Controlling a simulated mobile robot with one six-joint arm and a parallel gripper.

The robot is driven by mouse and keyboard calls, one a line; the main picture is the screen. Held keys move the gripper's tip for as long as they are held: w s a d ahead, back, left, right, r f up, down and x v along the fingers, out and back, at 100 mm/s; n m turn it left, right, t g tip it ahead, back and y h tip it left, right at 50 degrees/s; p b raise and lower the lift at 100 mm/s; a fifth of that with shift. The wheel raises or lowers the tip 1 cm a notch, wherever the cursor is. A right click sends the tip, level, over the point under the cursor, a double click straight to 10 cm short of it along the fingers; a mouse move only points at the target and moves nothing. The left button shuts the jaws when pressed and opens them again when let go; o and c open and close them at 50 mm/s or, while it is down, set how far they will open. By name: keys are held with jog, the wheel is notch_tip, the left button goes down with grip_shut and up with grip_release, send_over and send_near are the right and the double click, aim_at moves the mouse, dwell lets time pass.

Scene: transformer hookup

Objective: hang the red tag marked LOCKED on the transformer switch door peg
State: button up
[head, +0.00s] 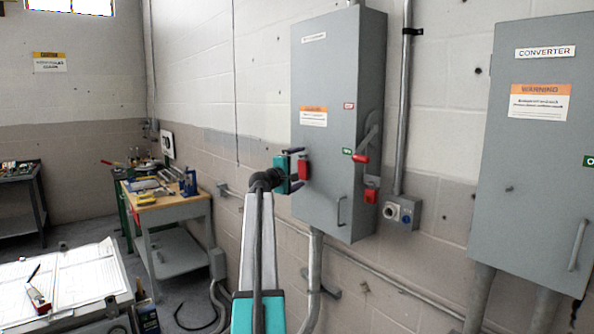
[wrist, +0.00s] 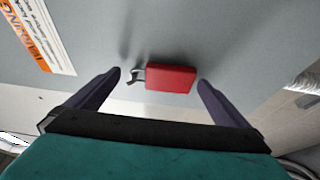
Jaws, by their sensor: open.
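The red tag (head: 304,169) is at the front door of the grey transformer switch box (head: 325,160), below its warning label. In the wrist view the red tag (wrist: 170,77) has a metal hook (wrist: 137,75) at its upper end, at the door face. It looks hung there, but the peg itself cannot be made out. No marking on the tag is readable. My gripper (head: 297,170) is at the door with its fingers spread. In the wrist view the gripper (wrist: 160,78) has one dark finger on each side of the tag, with gaps between.
A red-handled lever (head: 362,158) and another red piece (head: 371,196) are on the box's right side. A converter cabinet (head: 530,150) stands at the right. A workbench (head: 165,205) with tools and a table with papers (head: 70,285) are at the left.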

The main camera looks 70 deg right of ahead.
jog(key=shift+a, duration=0.1)
jog(key=w+a+b, duration=0.2)
jog(key=a+b, duration=0.2)
jog(key=a, duration=0.9)
jog(key=shift+w+a, duration=0.2)
jog(key=shift+w, duration=0.05)
